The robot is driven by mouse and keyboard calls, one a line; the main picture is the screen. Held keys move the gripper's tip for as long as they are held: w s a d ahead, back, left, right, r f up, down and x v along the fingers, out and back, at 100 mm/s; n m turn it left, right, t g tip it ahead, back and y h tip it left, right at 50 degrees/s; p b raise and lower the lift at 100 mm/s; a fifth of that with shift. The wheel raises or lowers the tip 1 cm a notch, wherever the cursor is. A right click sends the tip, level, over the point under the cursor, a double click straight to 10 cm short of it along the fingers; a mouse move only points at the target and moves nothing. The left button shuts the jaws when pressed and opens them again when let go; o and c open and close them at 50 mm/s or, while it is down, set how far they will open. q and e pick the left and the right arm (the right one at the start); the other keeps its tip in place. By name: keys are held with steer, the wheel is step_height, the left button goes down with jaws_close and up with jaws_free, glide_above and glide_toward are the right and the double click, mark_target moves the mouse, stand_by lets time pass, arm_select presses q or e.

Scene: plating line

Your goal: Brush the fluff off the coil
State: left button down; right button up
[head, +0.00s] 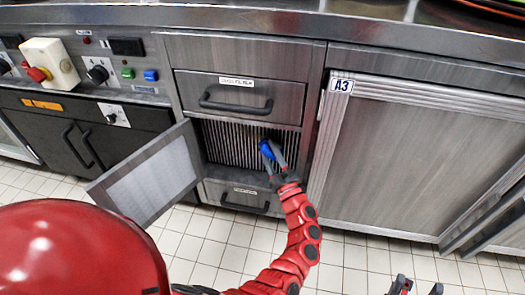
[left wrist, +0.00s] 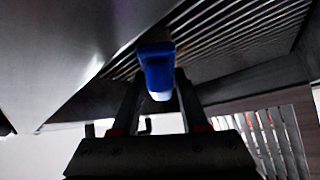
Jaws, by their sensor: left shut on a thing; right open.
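The coil (head: 235,143) is a dark opening with upright metal fins, between two drawer fronts in the steel counter. My left gripper (head: 274,165) is shut on a blue brush (head: 266,149) in front of the right part of the coil. In the left wrist view the brush (left wrist: 156,72) sits between the two fingers, with the coil fins (left wrist: 235,40) close behind it. I cannot tell whether the brush touches the fins. No fluff can be made out on the coil. My right gripper (head: 415,288) is open and empty at the bottom edge, over the floor.
A hinged mesh panel (head: 152,177) stands open left of the coil. A handled drawer (head: 240,95) is above and another (head: 244,196) below. Door A3 (head: 400,150) is to the right; an open door edge (head: 488,220) juts out at far right. Tiled floor (head: 205,240) lies in front.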

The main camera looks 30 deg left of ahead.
mark_target(264, 151)
arm_select(q)
steer(key=shift+d+r+p, duration=0.15)
steer(key=shift+r+p, duration=0.5)
steer(key=s+a+r+p, duration=0.1)
steer(key=s+a+p, duration=0.15)
steer(key=a, duration=0.95)
steer(key=shift+w+d, duration=0.35)
steer(key=shift+d, duration=1.15)
steer(key=shift+w+d, duration=0.35)
steer(key=shift+d, duration=1.2)
steer(key=shift+w+d, duration=0.35)
steer(key=shift+d, duration=1.15)
steer(key=shift+w+d, duration=0.15)
steer(key=shift+d, duration=0.6)
steer(key=shift+w+d, duration=0.15)
steer(key=shift+d, duration=0.6)
